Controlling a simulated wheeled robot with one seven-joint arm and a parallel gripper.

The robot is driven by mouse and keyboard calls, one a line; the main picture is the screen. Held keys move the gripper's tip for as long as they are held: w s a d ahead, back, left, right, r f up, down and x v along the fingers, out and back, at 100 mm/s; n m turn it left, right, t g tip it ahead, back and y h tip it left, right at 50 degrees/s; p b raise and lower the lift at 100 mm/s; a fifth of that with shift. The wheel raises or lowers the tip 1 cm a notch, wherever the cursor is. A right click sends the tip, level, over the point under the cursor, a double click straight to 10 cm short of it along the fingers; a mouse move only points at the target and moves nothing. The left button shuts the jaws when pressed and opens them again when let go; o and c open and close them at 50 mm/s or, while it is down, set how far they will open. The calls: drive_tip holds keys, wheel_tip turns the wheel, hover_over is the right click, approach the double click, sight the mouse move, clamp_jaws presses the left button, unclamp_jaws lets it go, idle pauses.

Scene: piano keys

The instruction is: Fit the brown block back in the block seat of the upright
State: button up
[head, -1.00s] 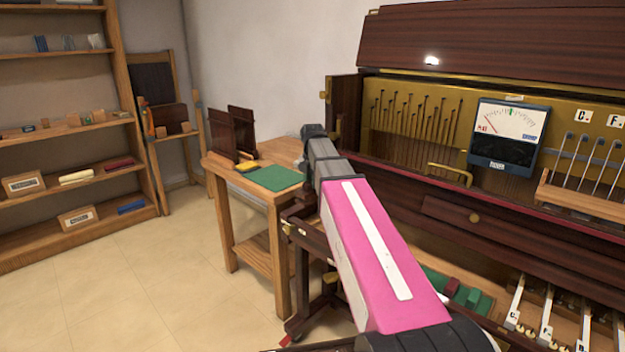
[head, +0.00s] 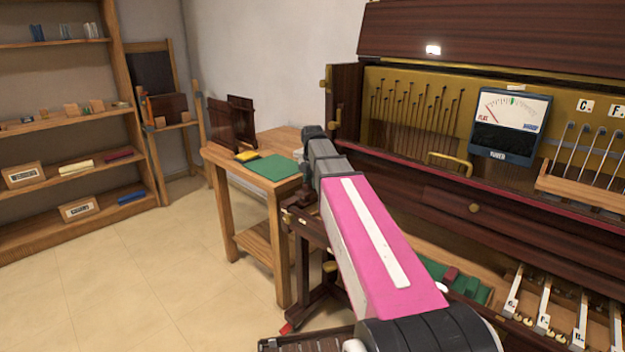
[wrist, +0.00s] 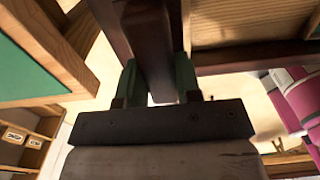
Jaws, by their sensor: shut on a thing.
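My gripper's green-tipped fingers (wrist: 158,82) are shut on the brown block (wrist: 152,50), a dark brown piece standing between them in the wrist view. In the head view the fingers and block are hidden behind my pink arm. The upright (head: 450,190) fills the right side of the head view, with dark wood panels and a brass-coloured plate. My arm's far end is near its left end, by the wooden table. I cannot make out the block seat in either view.
A wooden side table (head: 285,140) with a green mat (head: 273,167) and a yellow item (head: 247,155) stands close left of my arm. A meter (head: 508,122) sits on the upright. Shelves (head: 70,140) stand far left. The floor (head: 160,260) between is clear.

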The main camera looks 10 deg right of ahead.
sight(313, 193)
drive_tip(key=shift+f, duration=2.3)
drive_tip(key=shift+f, duration=0.2)
drive_tip(key=o, duration=1.1)
drive_tip(key=shift+r, duration=0.1)
wheel_tip(313, 193, up, 11)
drive_tip(key=shift+f, duration=0.15)
drive_tip(key=shift+s, duration=0.1)
